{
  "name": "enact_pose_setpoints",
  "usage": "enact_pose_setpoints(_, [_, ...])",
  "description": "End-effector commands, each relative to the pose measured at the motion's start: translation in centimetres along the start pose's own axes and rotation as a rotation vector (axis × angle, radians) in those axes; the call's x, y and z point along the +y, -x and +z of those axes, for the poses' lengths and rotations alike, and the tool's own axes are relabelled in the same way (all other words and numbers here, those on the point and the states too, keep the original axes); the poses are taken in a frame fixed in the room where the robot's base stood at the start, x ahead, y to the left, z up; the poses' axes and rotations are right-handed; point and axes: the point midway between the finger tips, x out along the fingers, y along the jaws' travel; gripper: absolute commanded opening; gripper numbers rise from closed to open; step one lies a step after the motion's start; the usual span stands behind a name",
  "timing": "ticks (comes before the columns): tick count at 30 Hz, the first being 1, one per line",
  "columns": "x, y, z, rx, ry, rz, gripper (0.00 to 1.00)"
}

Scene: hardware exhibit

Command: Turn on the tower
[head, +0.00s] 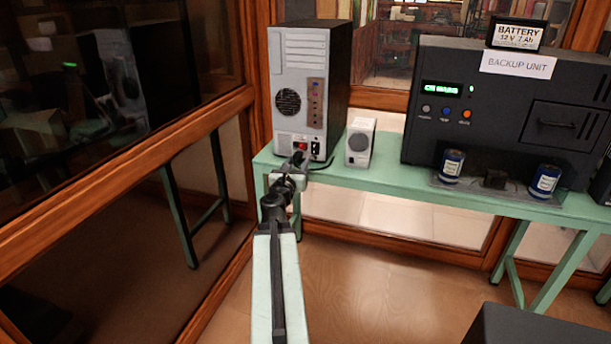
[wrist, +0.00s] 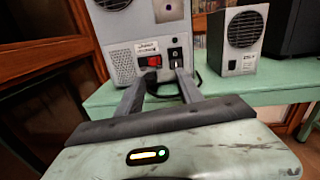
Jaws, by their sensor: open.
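The tower (head: 300,85) is a grey and black computer case on the left end of the green bench, its back panel facing me. In the wrist view the lower part of the tower (wrist: 122,38) shows a red rocker switch (wrist: 154,61) and a black socket (wrist: 177,56) to its right. My gripper (head: 299,160) is in front of the tower's lower back panel. In the wrist view my gripper (wrist: 158,78) is open and empty, its two fingers pointing at the panel around the switch and socket. I cannot tell whether a fingertip touches the panel.
A small speaker (head: 360,142) stands right of the tower. A black backup unit (head: 490,115), with blue cans (head: 452,165) in front, fills the bench's right side. A glass partition with a wooden frame (head: 130,155) runs along the left. The green bench (head: 390,180) has a bare front edge.

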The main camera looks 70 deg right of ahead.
Motion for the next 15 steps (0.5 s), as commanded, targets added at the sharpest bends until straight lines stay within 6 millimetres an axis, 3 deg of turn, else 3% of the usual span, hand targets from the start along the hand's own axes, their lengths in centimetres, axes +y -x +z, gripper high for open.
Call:
enact_pose_setpoints(1, [-1.8, -0.3, -1.1, 0.009, -0.040, -0.043, 0.44])
enact_pose_setpoints(3, [-3.0, -0.4, -1.4, 0.016, -0.072, -0.074, 0.44])
enact_pose_setpoints(10, [-3.7, -1.3, -1.2, 0.017, -0.078, -0.086, 0.44])
enact_pose_setpoints(15, [-4.0, -4.0, -1.3, 0.017, -0.076, -0.088, 0.44])
